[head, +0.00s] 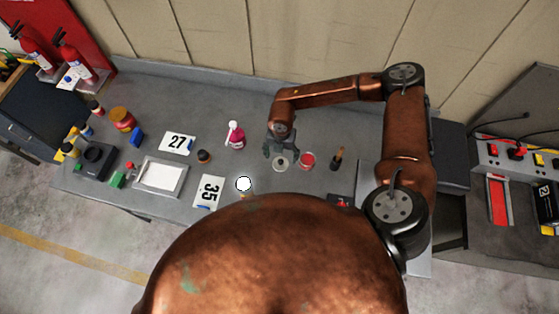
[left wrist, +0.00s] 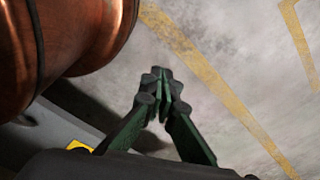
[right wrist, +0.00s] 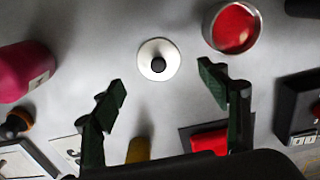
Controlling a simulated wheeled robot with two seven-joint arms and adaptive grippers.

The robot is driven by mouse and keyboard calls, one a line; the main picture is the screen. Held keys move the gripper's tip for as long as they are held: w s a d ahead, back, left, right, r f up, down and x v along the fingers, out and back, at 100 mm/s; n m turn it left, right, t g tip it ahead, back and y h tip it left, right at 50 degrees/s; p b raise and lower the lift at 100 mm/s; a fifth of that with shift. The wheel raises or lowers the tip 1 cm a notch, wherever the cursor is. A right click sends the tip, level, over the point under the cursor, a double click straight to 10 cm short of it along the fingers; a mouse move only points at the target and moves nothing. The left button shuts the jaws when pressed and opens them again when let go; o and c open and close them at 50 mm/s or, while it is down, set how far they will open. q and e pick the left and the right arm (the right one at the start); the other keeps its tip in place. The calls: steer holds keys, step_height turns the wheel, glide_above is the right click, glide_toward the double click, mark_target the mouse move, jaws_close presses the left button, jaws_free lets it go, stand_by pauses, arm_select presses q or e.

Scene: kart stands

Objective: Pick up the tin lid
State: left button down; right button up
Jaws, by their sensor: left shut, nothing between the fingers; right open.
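The tin lid (right wrist: 147,49) is a pale round disc with a dark knob in the middle, lying flat on the grey bench. In the head view the lid (head: 280,164) lies just below my right gripper (head: 279,147), left of the open red tin (head: 307,161). In the right wrist view my right gripper (right wrist: 162,81) is open and empty, and the lid shows between and just beyond its fingertips. I cannot tell the height gap. My left gripper (left wrist: 161,80) is shut and empty over the floor; it is not visible in the head view.
The red tin (right wrist: 234,24) stands close to the right finger's side. A dark-handled brush (head: 337,158) is to the right. The wall (head: 240,45) is behind.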

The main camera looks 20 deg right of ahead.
mark_target(281, 161)
steer(key=f, duration=0.1)
steer(key=f+p, duration=0.1)
steer(key=f, duration=0.2)
steer(key=shift+w+d, duration=0.1)
steer(key=shift+w, duration=0.15)
steer(key=shift+s+f, duration=0.15)
steer(key=shift+f, duration=0.45)
steer(key=shift+c, duration=1.1)
steer(key=c, duration=0.6)
arm_select(q)
steer(key=shift+r, duration=0.8)
arm_select(e)
steer(key=shift+c, duration=1.4)
arm_select(q)
steer(key=shift+w, duration=0.1)
arm_select(e)
steer(key=shift+c, duration=0.7)
